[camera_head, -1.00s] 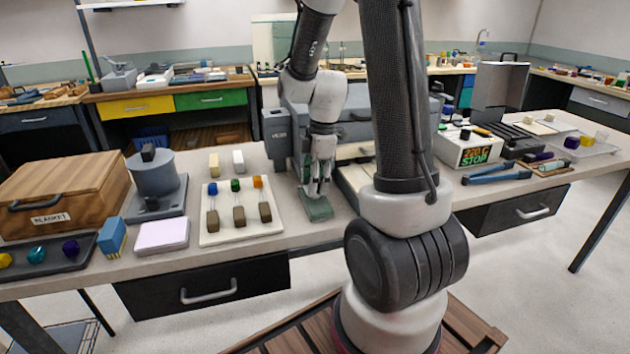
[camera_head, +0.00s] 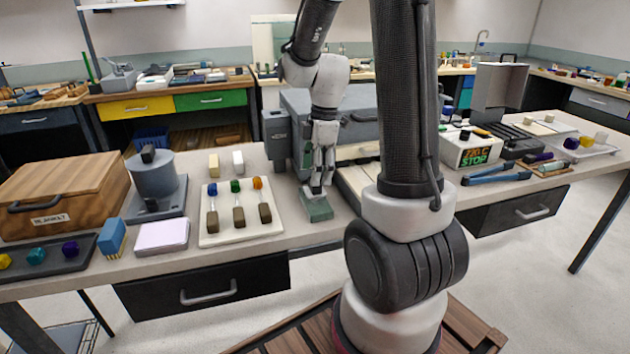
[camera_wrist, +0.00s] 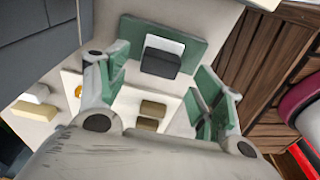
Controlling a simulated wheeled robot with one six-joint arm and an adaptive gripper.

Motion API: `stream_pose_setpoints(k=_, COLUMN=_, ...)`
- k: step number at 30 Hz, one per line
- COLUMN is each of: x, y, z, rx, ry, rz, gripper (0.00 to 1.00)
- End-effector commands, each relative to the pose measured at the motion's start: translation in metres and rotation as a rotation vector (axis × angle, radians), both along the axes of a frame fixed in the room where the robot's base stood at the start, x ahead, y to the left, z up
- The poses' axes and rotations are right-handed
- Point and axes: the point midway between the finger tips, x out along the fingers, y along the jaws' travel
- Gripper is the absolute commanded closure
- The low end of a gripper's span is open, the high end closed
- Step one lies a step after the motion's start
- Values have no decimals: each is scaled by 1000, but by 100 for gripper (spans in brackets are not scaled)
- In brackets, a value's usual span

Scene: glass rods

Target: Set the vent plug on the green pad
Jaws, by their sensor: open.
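The green pad (camera_head: 318,213) lies on the bench in front of the grey furnace-like box. It also shows in the wrist view (camera_wrist: 189,52). A dark grey block, which looks like the vent plug (camera_wrist: 160,64), rests on the pad with a white patch beside it. My gripper (camera_wrist: 172,78) is open, its green-lined fingers spread apart on either side of the view, and the block shows in the gap beyond them. No contact with the fingers is visible. In the head view my gripper (camera_head: 317,188) hangs just over the pad and hides most of the block.
A white tray (camera_head: 210,238) with several coloured-tipped rods lies left of the pad. The grey box (camera_head: 297,101) stands behind my gripper. A lit sign box (camera_head: 468,150) and blue tongs (camera_head: 497,177) are to the right. The bench's front edge is close to the pad.

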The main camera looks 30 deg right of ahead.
Motion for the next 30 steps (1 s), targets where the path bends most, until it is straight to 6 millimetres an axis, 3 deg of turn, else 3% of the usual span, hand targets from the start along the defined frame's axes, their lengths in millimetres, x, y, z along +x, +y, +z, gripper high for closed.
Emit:
stream_pose_setpoints(k=7, x=-1, y=-7, z=56, rx=-1, ry=-5, rz=-1, gripper=33)
stream_pose_setpoints(k=14, x=-4, y=-9, z=83, rx=-1, ry=-4, rz=-10, gripper=33)
stream_pose_setpoints(k=17, x=-14, y=-4, z=96, rx=-9, ry=-16, rz=-82, gripper=33)
stream_pose_setpoints(k=20, x=-39, y=7, z=118, rx=-18, ry=-48, rz=-257, gripper=33)
stream_pose_setpoints(k=24, x=-89, y=24, z=144, rx=0, ry=-112, rz=-608, gripper=33)
stream_pose_setpoints(k=30, x=-148, y=36, z=154, rx=89, ry=-190, rz=-1053, gripper=33)
